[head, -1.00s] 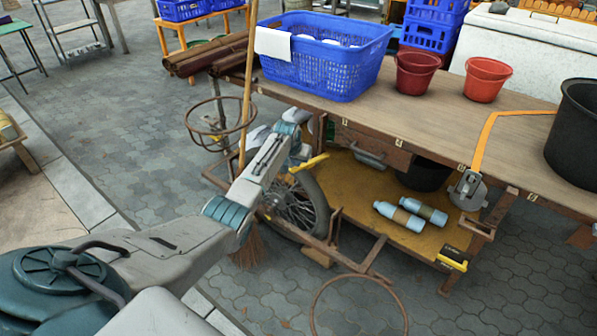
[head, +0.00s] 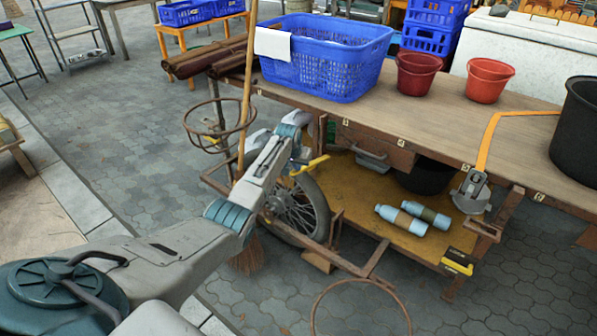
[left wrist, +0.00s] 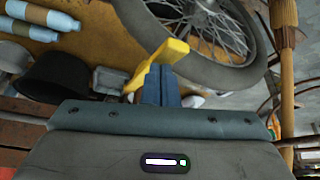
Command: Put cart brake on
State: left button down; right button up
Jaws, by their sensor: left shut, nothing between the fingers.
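The cart (head: 425,125) is a wooden-topped table with a lower shelf and a spoked wheel (head: 300,208). A yellow brake lever (head: 311,164) sticks out beside the top of the wheel. It also shows in the left wrist view (left wrist: 163,62), where it lies just beyond the fingertips. My left gripper (left wrist: 160,82) is shut and empty, its blue fingers at or very close to the lever; I cannot tell whether they touch. In the head view, the arm partly hides the gripper and wheel. My right gripper is not in view.
A broom (head: 247,95) and a rusty ring holder (head: 219,125) stand left of the wheel. Two bottles (head: 400,220) lie on the lower shelf. A blue basket (head: 325,65) and red buckets (head: 486,80) are on top. Open paving lies to the left.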

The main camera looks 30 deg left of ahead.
aim_at(295, 173)
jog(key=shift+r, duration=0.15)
